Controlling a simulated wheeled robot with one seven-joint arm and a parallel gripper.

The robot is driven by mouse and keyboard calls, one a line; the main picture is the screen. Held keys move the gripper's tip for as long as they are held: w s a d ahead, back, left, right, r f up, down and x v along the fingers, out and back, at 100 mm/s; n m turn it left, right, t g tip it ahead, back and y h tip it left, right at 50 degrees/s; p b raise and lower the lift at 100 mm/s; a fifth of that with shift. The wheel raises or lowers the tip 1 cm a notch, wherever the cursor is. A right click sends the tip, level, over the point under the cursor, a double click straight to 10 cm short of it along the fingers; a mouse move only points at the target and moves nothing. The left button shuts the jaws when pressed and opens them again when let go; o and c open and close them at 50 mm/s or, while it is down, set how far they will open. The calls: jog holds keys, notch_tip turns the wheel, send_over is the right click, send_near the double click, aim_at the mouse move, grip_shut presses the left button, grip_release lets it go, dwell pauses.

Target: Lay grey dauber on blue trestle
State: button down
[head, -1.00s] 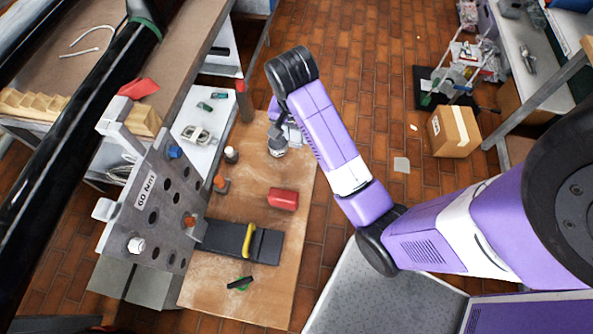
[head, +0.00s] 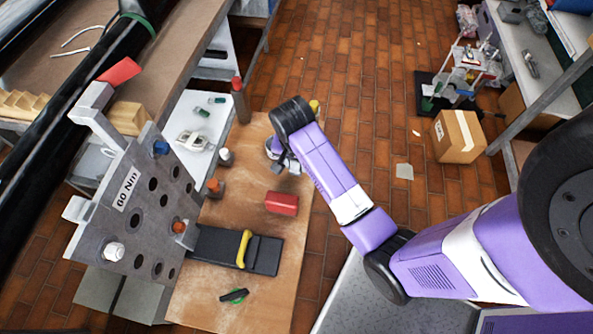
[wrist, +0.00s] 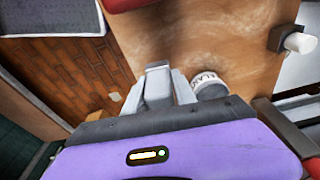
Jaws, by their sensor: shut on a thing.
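My gripper (wrist: 160,88) is shut on a small grey block-like piece (wrist: 157,84), which I take to be the grey dauber. Only its upper part shows between the fingers. In the head view my gripper (head: 284,167) is over the far part of the wooden board, beside a round tin, and the wrist partly hides the held piece. The tin (wrist: 210,84) has a white lettered label and stands close to the right finger in the wrist view. I cannot make out a blue trestle in either view.
A grey holed plate (head: 135,210) stands at left. A yellow item (head: 315,106) shows behind my wrist.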

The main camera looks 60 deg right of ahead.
aim_at(294, 171)
jog(key=shift+f+p, duration=0.35)
jog(key=shift+f, duration=1.8)
jog(key=shift+f, duration=0.3)
jog(key=c, duration=1)
grip_release()
jog(key=shift+f+b, duration=0.1)
jog(key=shift+b, duration=0.55)
jog(key=r, duration=0.2)
jog(key=a+r, duration=0.1)
jog(key=r, duration=0.5)
jog(key=shift+s+a, duration=0.15)
jog(key=shift+a, duration=0.1)
